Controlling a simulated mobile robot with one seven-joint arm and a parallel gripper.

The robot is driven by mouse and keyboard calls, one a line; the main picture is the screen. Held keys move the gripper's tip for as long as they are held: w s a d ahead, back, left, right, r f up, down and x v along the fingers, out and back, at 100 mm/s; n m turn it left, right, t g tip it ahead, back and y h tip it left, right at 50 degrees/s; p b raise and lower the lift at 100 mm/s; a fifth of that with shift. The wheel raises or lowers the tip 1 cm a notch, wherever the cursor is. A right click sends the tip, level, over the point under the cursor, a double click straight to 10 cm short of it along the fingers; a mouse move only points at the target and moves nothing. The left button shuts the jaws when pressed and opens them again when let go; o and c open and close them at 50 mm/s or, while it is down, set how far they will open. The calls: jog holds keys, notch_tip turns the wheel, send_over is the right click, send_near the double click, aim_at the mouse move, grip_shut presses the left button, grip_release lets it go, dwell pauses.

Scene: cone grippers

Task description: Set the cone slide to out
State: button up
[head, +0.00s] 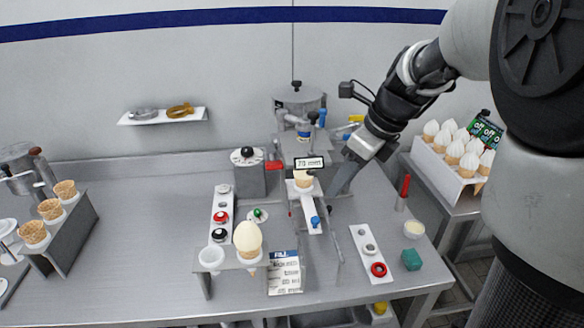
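The cone slide (309,214) is a narrow white strip in the middle of the metal worktable, under a machine with a "70 mm" display (309,162). A cone (303,180) sits at its back end, beneath the display. A blue knob (315,221) is near its front end. My gripper (338,188) is just right of the slide, pointing down and left, apart from the blue knob. Its dark fingers overlap in this view, so their opening is unclear. I see nothing held.
A stand with a filled cone (248,238) and a printed card (284,272) are in front. Button panels (221,215) (371,253) flank the slide. A red-handled tool (404,188), green block (411,260) and small cup (414,229) are at right. Empty cones (50,209) stand left.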

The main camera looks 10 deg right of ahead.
aim_at(316, 219)
jog(key=b+x, duration=0.1)
jog(key=x, duration=1.3)
jog(key=shift+b, duration=0.4)
grip_shut()
